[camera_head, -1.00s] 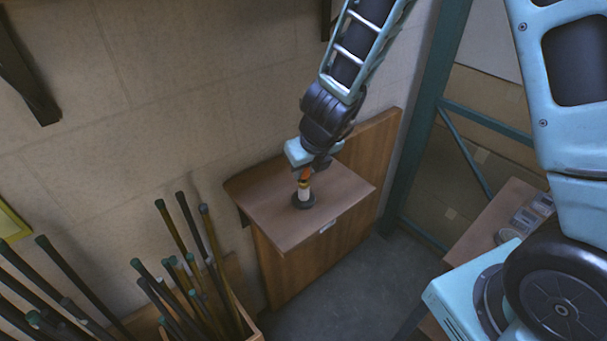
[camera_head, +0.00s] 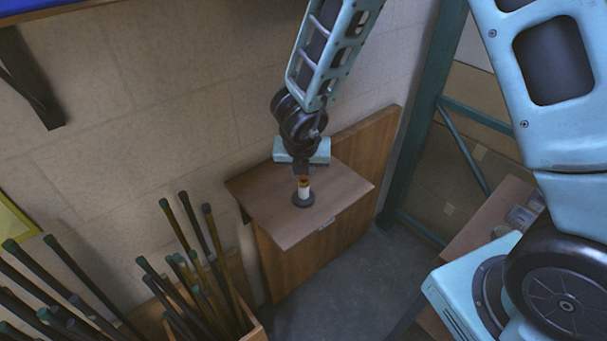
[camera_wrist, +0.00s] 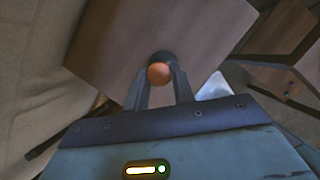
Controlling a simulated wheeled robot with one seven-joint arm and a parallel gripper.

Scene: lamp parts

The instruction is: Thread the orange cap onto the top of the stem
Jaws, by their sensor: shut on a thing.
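The orange cap (camera_wrist: 158,73) shows between the fingertips of my gripper (camera_wrist: 163,82) in the wrist view. The gripper is shut on it. In the head view the cap (camera_head: 303,179) is a small orange patch right at the top of the white stem (camera_head: 304,191). The stem stands upright on a dark round base (camera_head: 303,201) on the small wooden table. My gripper (camera_head: 302,173) is above the stem, fingers pointing down. The cap looks in line with the stem; I cannot tell whether its thread is engaged. The wrist view shows part of the dark base behind the cap.
The wooden tabletop (camera_head: 265,209) is otherwise clear around the base. A wooden panel (camera_head: 372,149) rises behind it at the wall. A box of dark rods (camera_head: 209,260) stands at the lower left. A teal metal frame (camera_head: 425,120) stands to the right.

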